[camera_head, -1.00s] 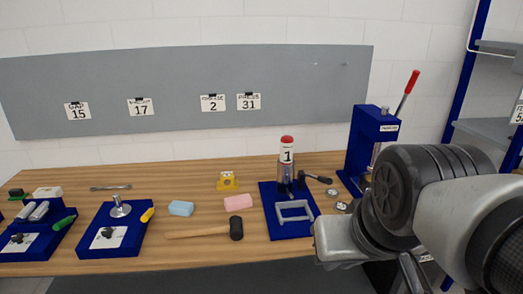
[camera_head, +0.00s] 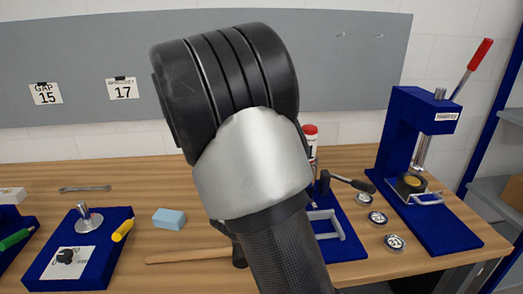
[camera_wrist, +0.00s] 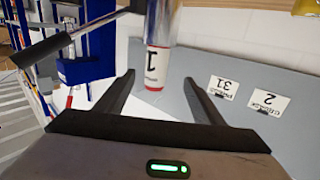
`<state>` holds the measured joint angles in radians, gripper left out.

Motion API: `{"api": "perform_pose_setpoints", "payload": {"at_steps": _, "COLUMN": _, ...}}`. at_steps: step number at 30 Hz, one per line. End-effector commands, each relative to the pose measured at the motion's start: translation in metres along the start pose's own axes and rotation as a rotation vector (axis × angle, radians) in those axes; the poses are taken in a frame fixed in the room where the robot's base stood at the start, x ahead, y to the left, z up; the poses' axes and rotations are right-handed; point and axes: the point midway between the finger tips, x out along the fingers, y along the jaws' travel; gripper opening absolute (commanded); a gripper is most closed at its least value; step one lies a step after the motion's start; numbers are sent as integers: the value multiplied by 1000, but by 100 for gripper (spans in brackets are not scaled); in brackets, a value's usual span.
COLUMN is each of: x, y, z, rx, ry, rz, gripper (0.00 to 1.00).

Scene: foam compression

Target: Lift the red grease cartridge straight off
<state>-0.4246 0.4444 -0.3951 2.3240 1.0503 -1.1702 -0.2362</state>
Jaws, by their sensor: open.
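The red grease cartridge (camera_head: 311,130) shows partly in the head view, with a red cap above a white label; my arm covers its left side. It stands upright on the blue base (camera_head: 352,246), by a dark lever. In the wrist view, which is upside down, the cartridge (camera_wrist: 157,62) has its red cap low in the picture and a label marked 1. My gripper (camera_wrist: 160,77) is open, its two dark fingers either side of the cap in that view. I cannot tell how far the fingertips are from the cartridge. My arm hides the gripper in the head view.
A blue press (camera_head: 415,140) with a red-tipped lever stands right of the base. Several round discs (camera_head: 377,217) lie between them. A light blue block (camera_head: 169,219), a mallet handle (camera_head: 188,257) and a blue board (camera_head: 85,265) lie to the left. A grey wall panel stands behind.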

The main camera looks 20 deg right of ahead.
Motion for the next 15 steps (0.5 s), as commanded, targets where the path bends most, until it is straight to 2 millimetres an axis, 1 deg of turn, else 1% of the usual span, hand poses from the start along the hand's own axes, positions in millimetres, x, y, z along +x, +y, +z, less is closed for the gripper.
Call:
{"api": "perform_pose_setpoints", "payload": {"at_steps": 2, "x": 2, "y": 6, "z": 0, "rx": -18, "ry": 35, "rz": 27, "gripper": 62}}
{"api": "perform_pose_setpoints", "payload": {"at_steps": 5, "x": 12, "y": 9, "z": -2, "rx": -21, "ry": 49, "rz": 39, "gripper": 62}}
{"api": "perform_pose_setpoints", "payload": {"at_steps": 8, "x": 31, "y": 10, "z": -3, "rx": -22, "ry": 49, "rz": 40, "gripper": 62}}
{"api": "perform_pose_setpoints", "payload": {"at_steps": 15, "x": 84, "y": 11, "z": -6, "rx": -21, "ry": 47, "rz": 38, "gripper": 62}}
